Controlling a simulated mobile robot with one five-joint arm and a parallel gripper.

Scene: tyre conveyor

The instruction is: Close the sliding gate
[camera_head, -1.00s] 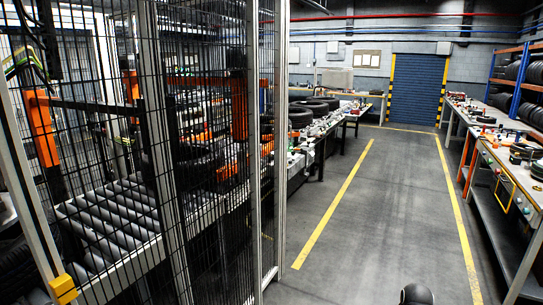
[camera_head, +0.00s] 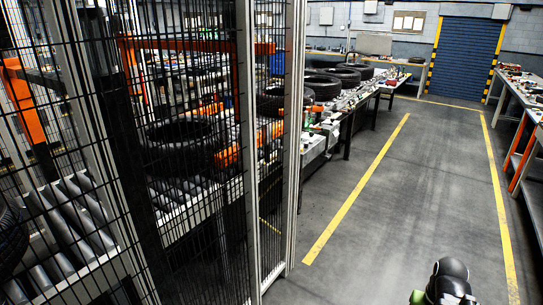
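The sliding gate seems to be part of the tall black wire-mesh fence (camera_head: 200,80) with pale metal posts that fills the left of the head view. I cannot tell for sure which mesh panel is the gate, or whether it stands open or shut. A pale upright post (camera_head: 246,150) and a second post (camera_head: 292,150) stand close together at the fence's right end, with a narrow mesh strip between them. My gripper is not in view. Only a black rounded part of my arm with a bit of green shows at the bottom right, apart from the fence.
Behind the mesh are a roller conveyor (camera_head: 75,225), a tyre (camera_head: 185,147) and orange frame parts (camera_head: 22,100). A bench with tyres (camera_head: 325,85) runs beyond the fence. A grey floor lane (camera_head: 400,180) with yellow lines is clear up to a blue shutter (camera_head: 465,60). Another bench (camera_head: 525,110) stands right.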

